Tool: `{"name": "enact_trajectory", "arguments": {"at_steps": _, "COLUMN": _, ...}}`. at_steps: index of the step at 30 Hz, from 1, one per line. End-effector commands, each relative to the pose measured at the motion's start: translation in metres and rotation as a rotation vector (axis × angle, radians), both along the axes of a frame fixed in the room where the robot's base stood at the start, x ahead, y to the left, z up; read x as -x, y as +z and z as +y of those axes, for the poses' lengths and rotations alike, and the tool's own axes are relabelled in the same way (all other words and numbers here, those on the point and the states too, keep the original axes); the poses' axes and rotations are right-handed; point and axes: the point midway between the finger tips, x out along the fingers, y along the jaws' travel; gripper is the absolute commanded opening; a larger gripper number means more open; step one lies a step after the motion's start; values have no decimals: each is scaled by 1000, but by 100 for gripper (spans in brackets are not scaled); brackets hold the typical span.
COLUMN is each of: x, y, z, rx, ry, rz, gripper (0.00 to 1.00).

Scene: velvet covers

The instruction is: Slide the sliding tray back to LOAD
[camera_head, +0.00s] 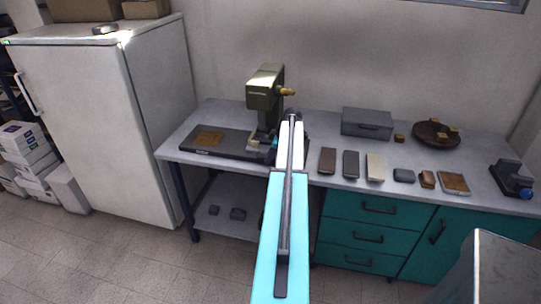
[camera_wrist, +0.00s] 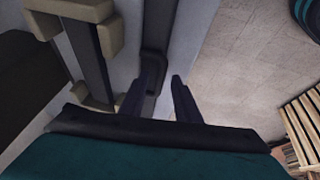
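A dark olive press (camera_head: 265,92) with a tan-handled lever stands on the grey bench. A flat dark base (camera_head: 235,154) extends left from the press and carries a brown square piece (camera_head: 209,139). I cannot clearly tell the sliding tray apart from this base. My gripper (camera_head: 272,145) is at the base's right end, partly hidden by my arm. In the wrist view, my gripper (camera_wrist: 161,82) has its two dark fingers apart. A dark handle-like part (camera_wrist: 155,62) lies just ahead of the fingertips, beside a long dark rail (camera_wrist: 88,60). Contact is unclear.
A grey box (camera_head: 367,123), a brown bowl (camera_head: 436,134) and a row of small flat blocks (camera_head: 351,163) occupy the bench's right side. A dark device (camera_head: 511,178) stands at the right end. A white fridge (camera_head: 100,115) adjoins the bench's left end.

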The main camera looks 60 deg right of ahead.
Motion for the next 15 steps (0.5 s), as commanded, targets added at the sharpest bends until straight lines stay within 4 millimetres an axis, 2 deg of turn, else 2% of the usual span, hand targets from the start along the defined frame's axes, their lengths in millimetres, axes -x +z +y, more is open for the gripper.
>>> {"name": "enact_trajectory", "arguments": {"at_steps": 5, "x": 0, "y": 0, "z": 0, "rx": 0, "ry": 0, "rz": 0, "gripper": 30}}
{"name": "enact_trajectory", "arguments": {"at_steps": 11, "x": 1, "y": 0, "z": 0, "rx": 0, "ry": -1, "rz": 0, "gripper": 0}}
{"name": "enact_trajectory", "arguments": {"at_steps": 15, "x": 1, "y": 0, "z": -1, "rx": 0, "ry": -1, "rz": 0, "gripper": 0}}
